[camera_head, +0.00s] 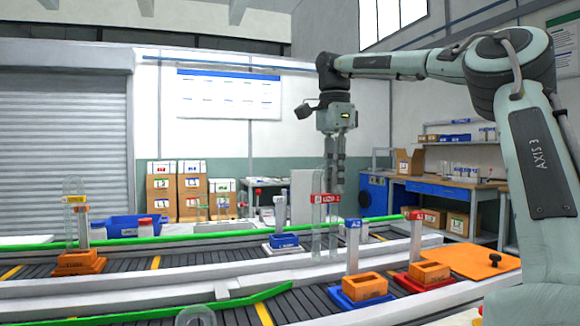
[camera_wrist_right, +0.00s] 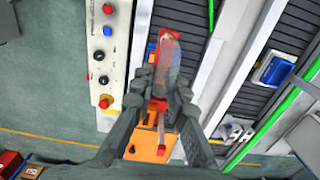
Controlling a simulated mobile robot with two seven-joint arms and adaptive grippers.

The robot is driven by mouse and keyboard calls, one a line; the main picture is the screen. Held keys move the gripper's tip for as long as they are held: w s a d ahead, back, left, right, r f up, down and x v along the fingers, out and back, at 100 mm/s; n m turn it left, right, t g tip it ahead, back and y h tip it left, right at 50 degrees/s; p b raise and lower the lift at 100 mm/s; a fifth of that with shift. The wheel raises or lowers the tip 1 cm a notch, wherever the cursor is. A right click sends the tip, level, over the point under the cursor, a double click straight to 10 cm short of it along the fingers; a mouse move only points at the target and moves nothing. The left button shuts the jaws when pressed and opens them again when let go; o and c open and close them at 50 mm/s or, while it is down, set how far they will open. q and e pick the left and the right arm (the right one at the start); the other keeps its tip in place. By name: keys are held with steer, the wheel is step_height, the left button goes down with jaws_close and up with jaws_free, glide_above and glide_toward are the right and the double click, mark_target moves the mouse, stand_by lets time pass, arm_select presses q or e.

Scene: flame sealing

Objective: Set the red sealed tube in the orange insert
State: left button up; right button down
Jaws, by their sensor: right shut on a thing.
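My right gripper (camera_head: 337,178) points down in the head view, shut on a clear glass tube with a red band, the red sealed tube (camera_head: 325,199). The tube hangs upright above the conveyor area, left of the A2 post. In the wrist view the fingers (camera_wrist_right: 166,80) close around the clear tube (camera_wrist_right: 168,56). One orange insert (camera_head: 364,287) sits on a blue base by the blue A2 post (camera_head: 352,246). Another orange insert (camera_head: 430,272) sits on a red base by the red A1 post (camera_head: 416,236). Both inserts look empty. My left gripper is not in view.
A blue block (camera_head: 284,241) sits on a white base on the far conveyor. An orange plate with a black knob (camera_head: 470,262) lies at right. Green rails (camera_head: 230,300) edge the conveyors.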

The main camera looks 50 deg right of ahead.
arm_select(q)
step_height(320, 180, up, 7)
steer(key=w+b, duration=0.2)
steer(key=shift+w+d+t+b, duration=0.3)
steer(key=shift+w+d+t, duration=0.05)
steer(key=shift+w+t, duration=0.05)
arm_select(e)
steer(key=s+d+f, duration=0.4)
steer(key=d+f, duration=0.1)
steer(key=d, duration=0.4)
steer(key=shift+s+d+f, duration=0.2)
steer(key=shift+s+d, duration=0.15)
steer(key=shift+s, duration=0.05)
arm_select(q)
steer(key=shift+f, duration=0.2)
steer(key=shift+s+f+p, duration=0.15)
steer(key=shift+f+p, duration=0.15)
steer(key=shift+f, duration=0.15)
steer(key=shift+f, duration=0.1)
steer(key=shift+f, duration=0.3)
arm_select(e)
steer(key=shift+f, duration=0.1)
stand_by(0.5)
